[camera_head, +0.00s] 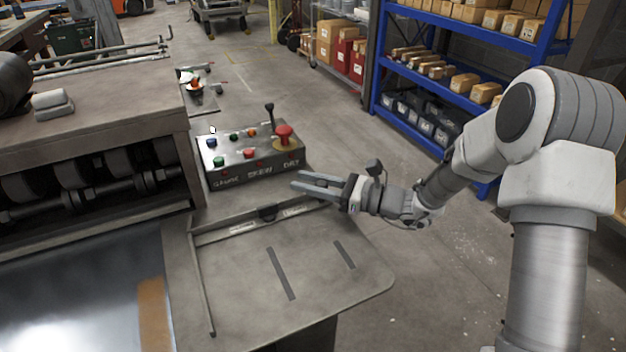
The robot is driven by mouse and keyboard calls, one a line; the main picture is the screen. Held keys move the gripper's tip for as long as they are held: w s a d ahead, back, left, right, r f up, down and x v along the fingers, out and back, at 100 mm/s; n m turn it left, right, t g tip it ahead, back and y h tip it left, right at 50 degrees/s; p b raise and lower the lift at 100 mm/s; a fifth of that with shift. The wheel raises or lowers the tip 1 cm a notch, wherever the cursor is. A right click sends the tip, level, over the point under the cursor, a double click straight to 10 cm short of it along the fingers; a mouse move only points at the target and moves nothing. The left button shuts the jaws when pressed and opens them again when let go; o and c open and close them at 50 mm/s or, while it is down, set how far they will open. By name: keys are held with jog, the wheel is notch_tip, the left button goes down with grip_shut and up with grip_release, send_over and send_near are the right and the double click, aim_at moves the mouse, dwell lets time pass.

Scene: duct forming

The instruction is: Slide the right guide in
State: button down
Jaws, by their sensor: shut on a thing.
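A control box (248,157) with coloured buttons, a red mushroom button and a black lever stands just behind my gripper. The side table (320,275) has two dark slots and is clear in front. A roller machine (90,110) and shiny sheet (75,295) are left.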

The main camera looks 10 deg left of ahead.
aim_at(286, 208)
jog(key=shift+g, duration=0.3)
jog(key=s+a, duration=0.1)
jog(key=a, duration=0.1)
jog(key=s+a, duration=0.2)
jog(key=shift+s+a, duration=0.2)
jog(key=shift+s, duration=0.05)
jog(key=c, duration=0.6)
grip_release()
jog(key=shift+a, duration=0.1)
jog(key=shift+w, duration=0.1)
jog(key=shift+d, duration=0.3)
jog(key=s+d+p, duration=0.2)
jog(key=d, duration=1.5)
jog(key=shift+s, duration=0.25)
jog(key=shift+a, duration=0.1)
